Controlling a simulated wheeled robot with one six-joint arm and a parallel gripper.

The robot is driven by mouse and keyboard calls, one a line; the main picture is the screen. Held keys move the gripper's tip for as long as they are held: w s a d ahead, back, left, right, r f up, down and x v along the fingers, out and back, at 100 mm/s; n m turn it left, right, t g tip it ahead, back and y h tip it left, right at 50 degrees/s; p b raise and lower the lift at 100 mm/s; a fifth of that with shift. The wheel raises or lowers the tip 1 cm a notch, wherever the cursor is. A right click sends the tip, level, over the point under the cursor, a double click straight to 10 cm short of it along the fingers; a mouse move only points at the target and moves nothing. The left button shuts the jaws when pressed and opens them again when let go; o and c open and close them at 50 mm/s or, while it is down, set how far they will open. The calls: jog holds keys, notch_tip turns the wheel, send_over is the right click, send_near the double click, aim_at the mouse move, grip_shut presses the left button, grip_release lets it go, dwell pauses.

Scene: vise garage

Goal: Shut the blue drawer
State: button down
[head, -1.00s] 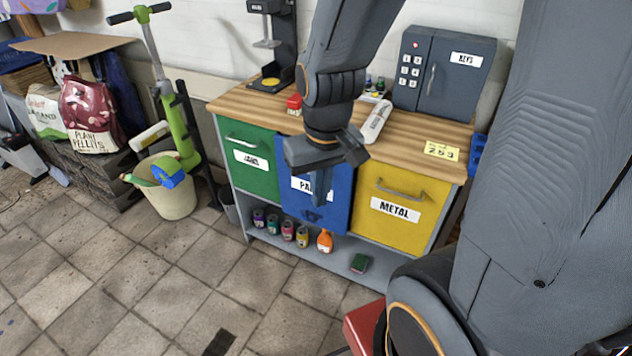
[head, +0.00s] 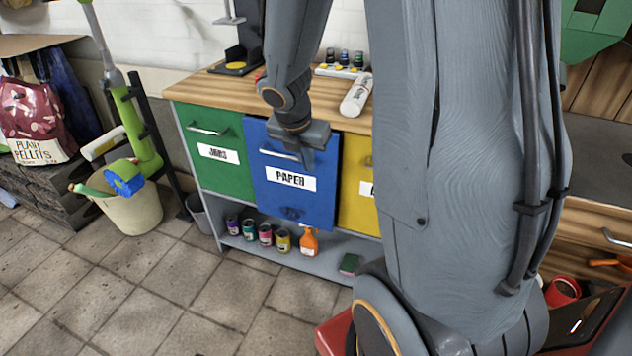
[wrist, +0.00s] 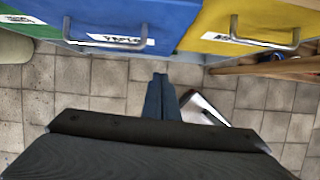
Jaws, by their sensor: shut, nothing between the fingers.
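The blue drawer (head: 262,178) has a white PAPER label and a grey bar handle. It sits between a green drawer (head: 226,178) and a yellow drawer (head: 356,208). Its front appears to stand out a little from the green one. My gripper (head: 309,166) points down by the upper right of the blue front, its fingers shut and empty. In the wrist view, the shut fingers (wrist: 160,80) show floor around their tips, apart in the picture from the blue drawer (wrist: 150,14). I cannot tell whether they touch it.
The wooden worktop (head: 205,88) holds a white tube (head: 356,95). Several small cans and an orange bottle (head: 309,243) stand on the shelf below.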

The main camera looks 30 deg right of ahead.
aim_at(318, 173)
jog(key=b+x, duration=0.1)
jog(key=x, duration=0.2)
jog(key=w+d+b+x, duration=0.1)
jog(key=x, duration=0.3)
jog(key=d+r+b+x, duration=0.1)
jog(key=x, duration=0.3)
jog(key=shift+w+f+b, duration=0.1)
jog(key=shift+w+b, duration=0.1)
jog(key=shift+b, duration=0.1)
jog(key=shift+w+d, duration=0.45)
jog(key=shift+d, duration=0.1)
